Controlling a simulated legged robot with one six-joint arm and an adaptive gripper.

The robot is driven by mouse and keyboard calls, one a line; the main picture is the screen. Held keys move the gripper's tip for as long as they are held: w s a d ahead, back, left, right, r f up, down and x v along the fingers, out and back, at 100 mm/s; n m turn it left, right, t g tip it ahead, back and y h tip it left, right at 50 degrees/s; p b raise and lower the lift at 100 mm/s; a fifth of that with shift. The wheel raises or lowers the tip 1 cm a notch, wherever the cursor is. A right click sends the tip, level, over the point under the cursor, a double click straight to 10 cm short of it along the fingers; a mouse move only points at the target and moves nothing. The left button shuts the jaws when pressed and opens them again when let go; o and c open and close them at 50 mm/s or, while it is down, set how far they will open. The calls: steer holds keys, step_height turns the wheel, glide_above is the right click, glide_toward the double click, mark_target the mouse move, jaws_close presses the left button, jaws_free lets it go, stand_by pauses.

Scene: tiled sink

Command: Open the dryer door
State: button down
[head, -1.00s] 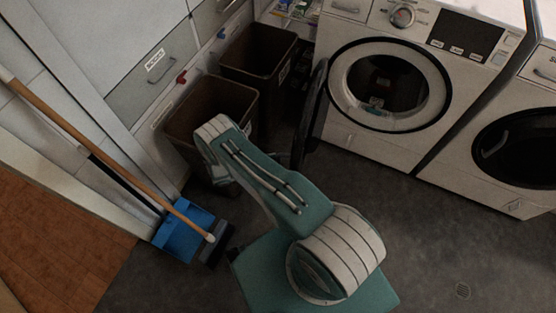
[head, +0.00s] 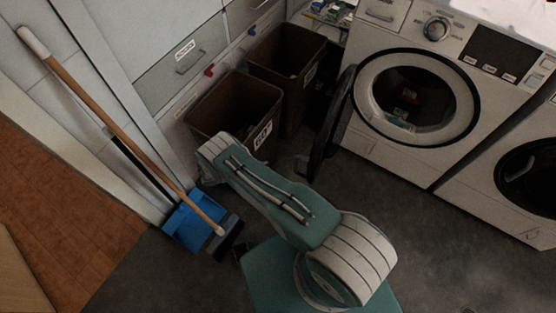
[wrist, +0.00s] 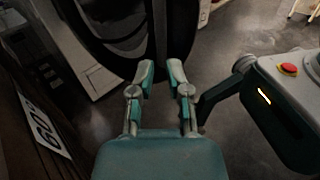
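The front-loading machine (head: 365,150) has its round drum opening uncovered. Its dark round door (head: 333,125) stands swung out to the left, seen nearly edge-on in the head view. In the wrist view the dark door (wrist: 110,25) fills the top, with a vertical edge above my fingertips. My gripper (wrist: 160,72) is open, its two fingers apart with nothing visibly held between them. The fingertips are close to the door's lower part; I cannot tell whether they touch it.
Two brown bins (head: 237,112) (head: 288,65) stand left of the door. A broom (head: 120,125) and blue dustpan (head: 190,222) lean by the wall at left. A second machine (head: 500,185) stands at right. The grey floor (head: 440,265) before the machines is clear.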

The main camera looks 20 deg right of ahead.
steer(key=w+r+m+g+y, duration=0.1)
steer(key=w+r+m+y, duration=0.25)
steer(key=r, duration=1.15)
steer(key=w+r+m+y, duration=0.2)
steer(key=r+m+y, duration=0.25)
steer(key=r, duration=0.95)
steer(key=s+d+r+m+t+y, duration=0.2)
steer(key=s+r+y, duration=0.35)
steer(key=r, duration=0.75)
steer(key=s+d+r+m+t+y, duration=0.1)
steer(key=s+r+m+t+y, duration=0.1)
steer(key=s+r+m, duration=0.35)
steer(key=s+d+r+m+t+y, duration=0.1)
steer(key=s+r+m+t+y, duration=0.15)
steer(key=s, duration=0.65)
steer(key=n+t+y, duration=1.1)
steer(key=n+y, duration=0.1)
steer(key=n, duration=1.7)
glide_toward(330, 125)
steer(key=s+d+f, duration=0.1)
steer(key=s+f, duration=0.5)
steer(key=s, duration=0.2)
steer(key=x, duration=1.3)
steer(key=shift+w+a+r, duration=0.15)
steer(key=shift+a+r, duration=0.05)
